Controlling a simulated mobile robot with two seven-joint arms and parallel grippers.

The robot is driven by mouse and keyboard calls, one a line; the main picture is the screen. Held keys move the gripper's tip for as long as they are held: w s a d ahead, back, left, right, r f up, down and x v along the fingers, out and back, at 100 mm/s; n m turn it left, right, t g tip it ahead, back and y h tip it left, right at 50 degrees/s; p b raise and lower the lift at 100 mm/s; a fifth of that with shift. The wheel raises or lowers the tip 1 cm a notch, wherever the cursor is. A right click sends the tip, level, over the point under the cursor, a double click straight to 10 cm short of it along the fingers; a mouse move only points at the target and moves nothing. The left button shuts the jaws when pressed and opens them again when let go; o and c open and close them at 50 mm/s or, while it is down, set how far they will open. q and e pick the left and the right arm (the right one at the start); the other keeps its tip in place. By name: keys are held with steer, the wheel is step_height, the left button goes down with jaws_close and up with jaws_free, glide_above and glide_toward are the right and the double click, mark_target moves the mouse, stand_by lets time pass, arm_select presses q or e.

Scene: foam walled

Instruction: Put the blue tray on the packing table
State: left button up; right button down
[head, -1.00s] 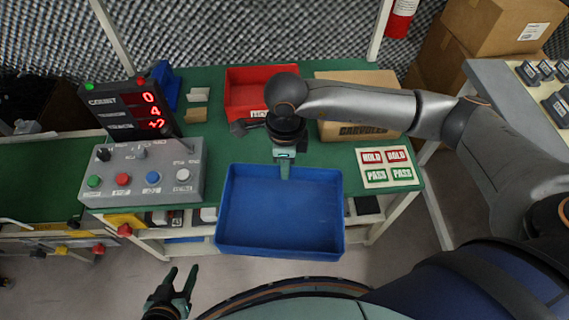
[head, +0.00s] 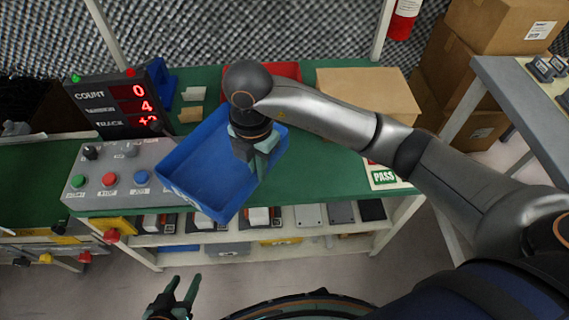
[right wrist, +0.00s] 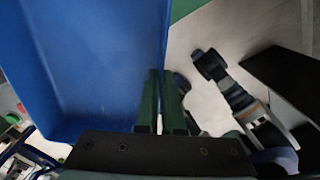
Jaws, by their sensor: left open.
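The blue tray (head: 200,170) is empty and held in the air in the head view, turned at an angle, in front of the green-topped table (head: 330,165) and partly over it. Its left corner overlaps the control box in the picture. My right gripper (head: 258,160) is at the tray's right wall. In the right wrist view its fingers (right wrist: 162,100) are on either side of the rim of the tray (right wrist: 90,60), shut on it. My left gripper (head: 185,285) is open and empty, low at the bottom of the head view, away from the tray.
The grey control box (head: 120,175) and the count display (head: 125,102) stand at the table's left. A red bin (head: 290,70) and a cardboard box (head: 370,90) stand at the back. Pass/hold cards (head: 383,178) lie at the right. The table's middle front is clear.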

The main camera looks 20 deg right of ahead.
steer(key=shift+f+m, duration=0.1)
steer(key=shift+m, duration=0.6)
steer(key=d+f+b, duration=0.1)
steer(key=d+f, duration=0.3)
steer(key=w+d+f, duration=0.1)
steer(key=d+f, duration=0.3)
steer(key=d, duration=0.1)
steer(key=w+d+f+b, duration=0.1)
steer(key=d+f, duration=0.2)
steer(key=d, duration=0.1)
steer(key=shift+d+f+b, duration=0.35)
steer(key=shift+f, duration=0.6)
